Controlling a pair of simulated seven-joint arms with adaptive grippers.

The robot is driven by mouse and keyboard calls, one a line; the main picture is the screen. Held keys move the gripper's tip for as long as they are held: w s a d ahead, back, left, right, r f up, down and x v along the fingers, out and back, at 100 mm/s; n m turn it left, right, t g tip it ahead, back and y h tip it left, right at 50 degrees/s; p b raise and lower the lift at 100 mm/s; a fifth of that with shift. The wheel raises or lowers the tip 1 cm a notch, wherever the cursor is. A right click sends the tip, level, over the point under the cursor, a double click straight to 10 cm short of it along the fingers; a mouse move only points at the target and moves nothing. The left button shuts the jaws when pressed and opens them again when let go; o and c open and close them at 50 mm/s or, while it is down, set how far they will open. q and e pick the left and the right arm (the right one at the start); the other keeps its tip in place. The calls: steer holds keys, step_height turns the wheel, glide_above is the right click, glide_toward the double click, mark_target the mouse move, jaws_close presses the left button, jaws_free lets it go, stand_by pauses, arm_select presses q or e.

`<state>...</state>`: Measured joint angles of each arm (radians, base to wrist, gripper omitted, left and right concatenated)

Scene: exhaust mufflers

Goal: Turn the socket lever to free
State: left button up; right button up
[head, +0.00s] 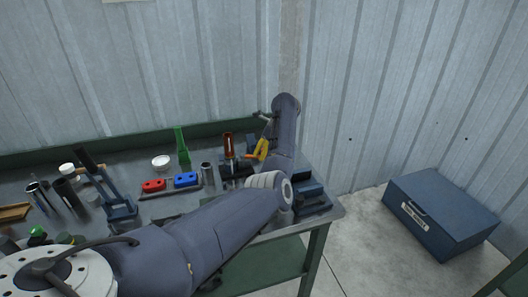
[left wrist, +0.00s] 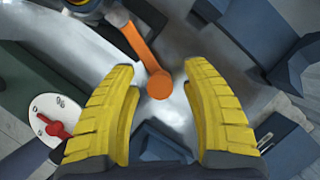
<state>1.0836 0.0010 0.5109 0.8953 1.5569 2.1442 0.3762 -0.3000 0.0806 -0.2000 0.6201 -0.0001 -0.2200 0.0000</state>
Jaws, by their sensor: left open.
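An orange lever (left wrist: 145,50) with a round end lies between the tips of my left gripper (left wrist: 160,68) in the left wrist view. Its two ribbed yellow fingers stand wide apart, one on each side of the lever, with a gap on both sides. In the head view my left gripper (head: 261,150) is small and near the back right of the bench, with the orange lever (head: 250,156) beside it. My arm hides part of the area there. The lever's base is hard to make out. My right gripper is in neither view.
A white plate with a red knob (left wrist: 55,129) is left of the fingers. On the bench (head: 325,209) stand a red block (head: 154,186), a blue block (head: 186,180), a green upright tool (head: 182,147) and a metal cylinder (head: 207,172). A blue box (head: 440,215) is on the floor.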

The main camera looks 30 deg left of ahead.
arm_select(q)
jaws_close()
stand_by(0.3)
